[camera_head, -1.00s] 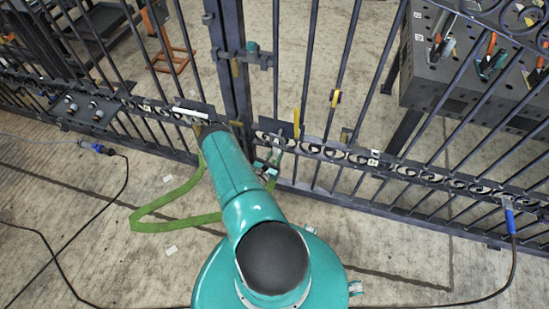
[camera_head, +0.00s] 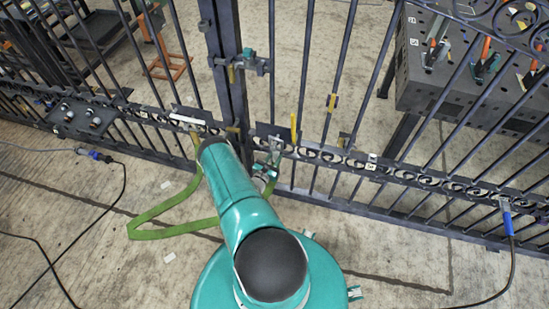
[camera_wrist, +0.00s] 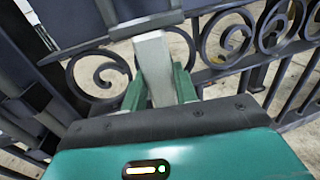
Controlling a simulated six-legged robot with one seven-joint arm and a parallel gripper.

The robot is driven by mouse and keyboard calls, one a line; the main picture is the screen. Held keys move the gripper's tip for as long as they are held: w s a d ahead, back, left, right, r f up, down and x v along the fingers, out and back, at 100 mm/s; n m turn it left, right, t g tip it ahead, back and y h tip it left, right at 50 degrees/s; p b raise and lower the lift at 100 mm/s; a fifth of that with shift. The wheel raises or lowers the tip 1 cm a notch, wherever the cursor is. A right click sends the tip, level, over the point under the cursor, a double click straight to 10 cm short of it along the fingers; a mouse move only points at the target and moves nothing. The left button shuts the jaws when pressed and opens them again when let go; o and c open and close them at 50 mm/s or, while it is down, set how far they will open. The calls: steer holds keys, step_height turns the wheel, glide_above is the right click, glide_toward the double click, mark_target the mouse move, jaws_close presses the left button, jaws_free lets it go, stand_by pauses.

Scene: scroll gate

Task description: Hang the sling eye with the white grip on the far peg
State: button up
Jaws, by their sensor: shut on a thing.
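My gripper (camera_wrist: 160,88) shows in the wrist view with its two teal fingers shut on the white grip (camera_wrist: 155,62). The grip's upper end meets a grey bar (camera_wrist: 145,27) in front of the gate; I cannot tell whether they touch. In the head view my arm hides the gripper. The green sling (camera_head: 165,232) hangs in a loop left of my arm; its eye is not clear. A dark plate with two short knobs (camera_head: 82,117) sits on the gate at the left. I cannot tell which peg is the far one.
The barred gate (camera_head: 375,170) with its scroll band crosses the view, with a thick post (camera_head: 227,70) in the middle. A grey tool bench (camera_head: 465,90) stands behind it. Cables (camera_head: 70,250) lie on the floor at the left. A blue-handled item (camera_head: 507,220) hangs at the right.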

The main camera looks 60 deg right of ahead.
stand_by(0.3)
steer(key=o, duration=1.4)
steer(key=s+a, duration=0.1)
steer(key=a, duration=1)
steer(key=shift+s, duration=0.35)
steer(key=shift+d, duration=0.1)
stand_by(1.0)
